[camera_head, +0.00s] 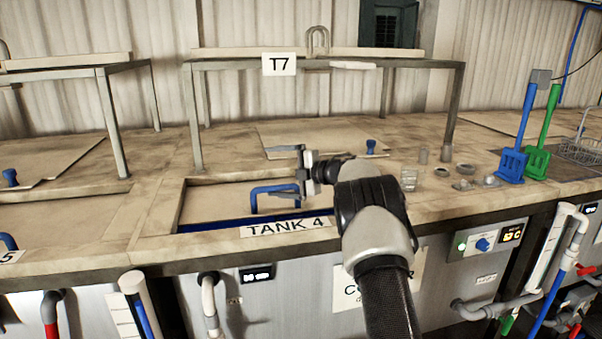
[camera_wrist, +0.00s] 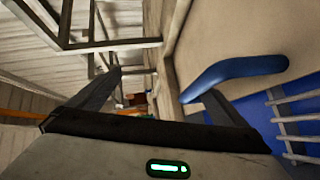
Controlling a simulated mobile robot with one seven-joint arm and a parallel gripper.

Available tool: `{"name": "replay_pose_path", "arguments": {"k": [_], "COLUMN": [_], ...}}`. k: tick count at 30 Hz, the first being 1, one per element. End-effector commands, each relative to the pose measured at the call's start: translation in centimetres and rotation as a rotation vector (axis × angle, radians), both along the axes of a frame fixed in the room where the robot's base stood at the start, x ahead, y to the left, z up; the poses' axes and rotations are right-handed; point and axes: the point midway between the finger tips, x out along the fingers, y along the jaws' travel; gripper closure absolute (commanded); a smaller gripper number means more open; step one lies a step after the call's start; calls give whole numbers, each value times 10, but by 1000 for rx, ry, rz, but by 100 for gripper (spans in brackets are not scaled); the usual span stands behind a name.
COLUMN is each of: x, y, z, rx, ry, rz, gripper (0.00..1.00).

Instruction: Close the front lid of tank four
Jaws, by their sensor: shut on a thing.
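The front lid of tank four (camera_head: 222,200) is a beige panel in the bench opening behind the TANK 4 label (camera_head: 285,227). A strip of blue shows between the lid and the front rim, so the lid is not flush there. Its blue bar handle (camera_head: 262,190) stands on the panel; it also shows in the wrist view (camera_wrist: 235,72). In the wrist view one finger meets the handle; the full contact is hidden. The wrist view also shows the lid (camera_wrist: 220,35) beside blue.
Glass jars (camera_head: 409,178), a blue scoop (camera_head: 514,160) and a green scoop (camera_head: 539,158) stand to the right. A white rack (camera_wrist: 295,130) shows over the blue.

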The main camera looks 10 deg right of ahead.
Motion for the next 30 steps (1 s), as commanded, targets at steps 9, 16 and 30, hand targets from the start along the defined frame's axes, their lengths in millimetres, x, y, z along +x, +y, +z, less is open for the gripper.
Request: {"name": "replay_pose_path", "arguments": {"k": [9, 16, 30], "x": [-14, -25, -48], "y": [-24, -36, -60], "z": [21, 22, 27], "rx": [-1, -3, -5], "ry": [-31, -30, -31], "rz": [-14, -16, -16], "gripper": [20, 21, 24]}}
